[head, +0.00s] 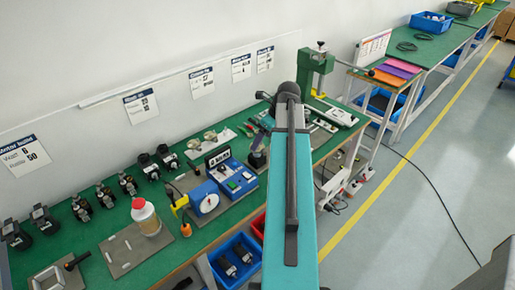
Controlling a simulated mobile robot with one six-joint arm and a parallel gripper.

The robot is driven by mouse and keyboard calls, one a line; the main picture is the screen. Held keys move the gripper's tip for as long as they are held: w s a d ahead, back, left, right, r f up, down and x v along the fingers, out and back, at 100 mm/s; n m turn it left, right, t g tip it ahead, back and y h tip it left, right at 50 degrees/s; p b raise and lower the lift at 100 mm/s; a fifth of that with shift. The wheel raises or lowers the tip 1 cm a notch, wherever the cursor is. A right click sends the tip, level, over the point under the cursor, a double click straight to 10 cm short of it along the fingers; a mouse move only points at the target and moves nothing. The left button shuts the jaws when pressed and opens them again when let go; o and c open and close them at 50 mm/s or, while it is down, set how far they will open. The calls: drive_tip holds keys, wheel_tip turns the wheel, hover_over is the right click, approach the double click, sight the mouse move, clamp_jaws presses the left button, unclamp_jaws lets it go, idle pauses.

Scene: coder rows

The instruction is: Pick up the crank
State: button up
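I cannot tell for sure which thing is the crank. A dark handle with a rounded end (77,261) lies at the edge of a grey metal fixture (48,278) at the lower left of the head view, and it may be the crank. My teal arm reaches up through the middle of the view and covers part of the bench. My gripper does not show; the arm's far end is a dark rounded joint, and what lies beyond it is hidden.
Grey floor (420,220) is open at right, crossed by a cable.

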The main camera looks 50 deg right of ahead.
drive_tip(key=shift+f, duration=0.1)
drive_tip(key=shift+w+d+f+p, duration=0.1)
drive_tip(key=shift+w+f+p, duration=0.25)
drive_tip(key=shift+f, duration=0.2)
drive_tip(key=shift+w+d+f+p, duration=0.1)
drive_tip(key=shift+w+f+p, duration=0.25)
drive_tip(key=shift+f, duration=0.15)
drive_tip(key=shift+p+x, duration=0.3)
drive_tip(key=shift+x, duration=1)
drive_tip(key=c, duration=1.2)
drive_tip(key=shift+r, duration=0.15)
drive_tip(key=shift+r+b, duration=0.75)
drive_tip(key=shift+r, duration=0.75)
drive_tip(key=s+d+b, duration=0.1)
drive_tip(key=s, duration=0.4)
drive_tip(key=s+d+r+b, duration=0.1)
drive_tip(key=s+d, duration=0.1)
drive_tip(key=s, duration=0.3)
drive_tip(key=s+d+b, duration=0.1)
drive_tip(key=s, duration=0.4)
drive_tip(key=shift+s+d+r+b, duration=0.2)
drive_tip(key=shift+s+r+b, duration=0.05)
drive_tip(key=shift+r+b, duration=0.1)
